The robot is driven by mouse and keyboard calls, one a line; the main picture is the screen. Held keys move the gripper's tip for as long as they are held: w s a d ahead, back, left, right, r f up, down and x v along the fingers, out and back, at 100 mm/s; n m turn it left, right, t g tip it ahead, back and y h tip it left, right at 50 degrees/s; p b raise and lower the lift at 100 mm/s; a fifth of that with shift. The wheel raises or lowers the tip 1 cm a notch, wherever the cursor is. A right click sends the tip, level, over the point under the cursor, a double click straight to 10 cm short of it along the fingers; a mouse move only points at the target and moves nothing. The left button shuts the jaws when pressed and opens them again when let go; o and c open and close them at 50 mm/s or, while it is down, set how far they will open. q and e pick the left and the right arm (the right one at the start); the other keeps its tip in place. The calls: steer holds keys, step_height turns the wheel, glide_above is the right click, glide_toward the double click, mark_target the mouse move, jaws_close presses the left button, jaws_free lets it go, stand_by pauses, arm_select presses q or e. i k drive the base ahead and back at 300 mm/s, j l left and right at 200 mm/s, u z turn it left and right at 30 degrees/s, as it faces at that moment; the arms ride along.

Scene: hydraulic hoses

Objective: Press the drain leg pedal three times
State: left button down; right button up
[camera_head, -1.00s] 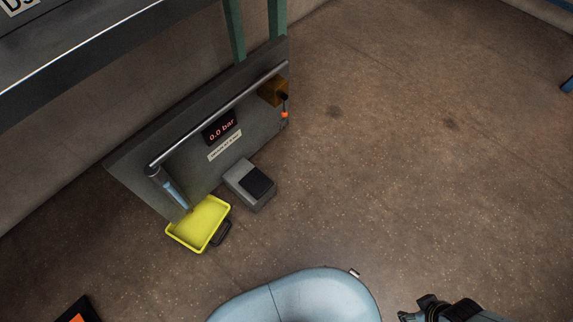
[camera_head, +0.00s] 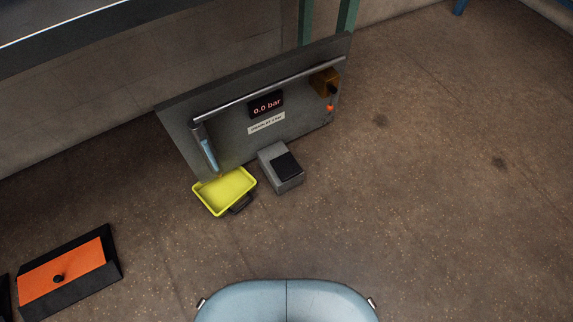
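The pedal (camera_head: 287,165) is a grey box with a black tread plate, on the floor in front of a grey panel (camera_head: 235,128). The panel carries a display (camera_head: 266,104) reading 0.0 bar and a white label (camera_head: 266,124), too small to read surely. A yellow tray (camera_head: 226,190) sits on the floor left of the pedal, below a blue-grey pipe end (camera_head: 208,152). Neither of my grippers shows now. My own light-blue body is at the bottom centre, apart from the pedal.
A black box with an orange top and a black knob (camera_head: 60,276) stands on the floor at lower left. A brass block with an orange-tipped lever (camera_head: 325,83) is at the panel's upper right. The floor (camera_head: 430,220) to the right and before the pedal is clear.

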mark_target(285, 166)
steer(key=u, duration=0.3)
steer(key=i+l+u, duration=0.1)
steer(key=l+u, duration=0.7)
steer(key=u, duration=0.2)
steer(key=l+u, duration=0.1)
steer(key=l, duration=0.5)
steer(key=k+l+u, duration=0.1)
steer(key=l, duration=1.1)
steer(key=k+l+u, duration=0.15)
steer(key=l, duration=0.45)
